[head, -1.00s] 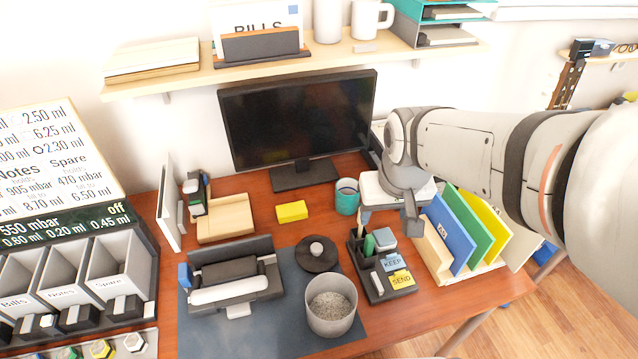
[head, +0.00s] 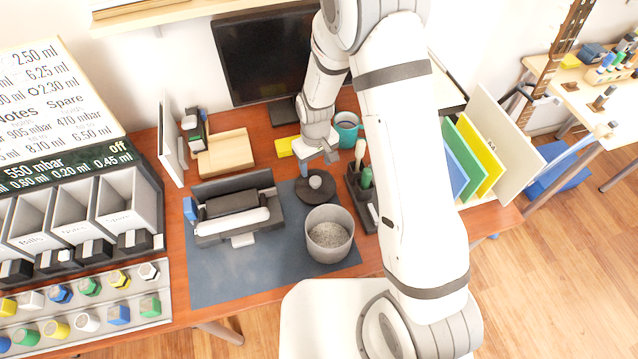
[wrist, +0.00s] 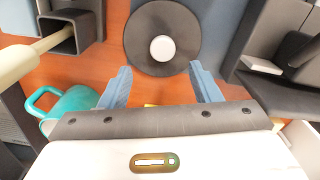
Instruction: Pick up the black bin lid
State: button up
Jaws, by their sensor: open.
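The black bin lid (head: 328,187) is a flat dark disc with a pale round knob (head: 315,182) in its middle. It lies on the desk behind the grey bin (head: 329,236), partly over the dark mat. My gripper (head: 318,158) is just behind and above the lid in the head view. In the wrist view the lid (wrist: 161,18) is at the top centre, and my gripper (wrist: 160,86) has its two blue fingers spread apart with nothing between them. The knob (wrist: 162,48) lies beyond the fingertips, centred between them.
The open bin holds grey shreds. The dark organizer (head: 362,205) with upright tools stands right of the lid, and a teal mug (head: 346,129) is behind. The yellow block (head: 285,147) sits left of my gripper. The dark mat (head: 275,268) has clear room at its front.

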aim_at(315, 179)
jog(key=shift+a+f+p, duration=0.1)
jog(key=shift+f+p, duration=1.05)
jog(key=shift+f, duration=2.45)
jog(key=shift+c, duration=0.3)
jog(key=c, duration=1)
jog(key=shift+r, duration=0.1)
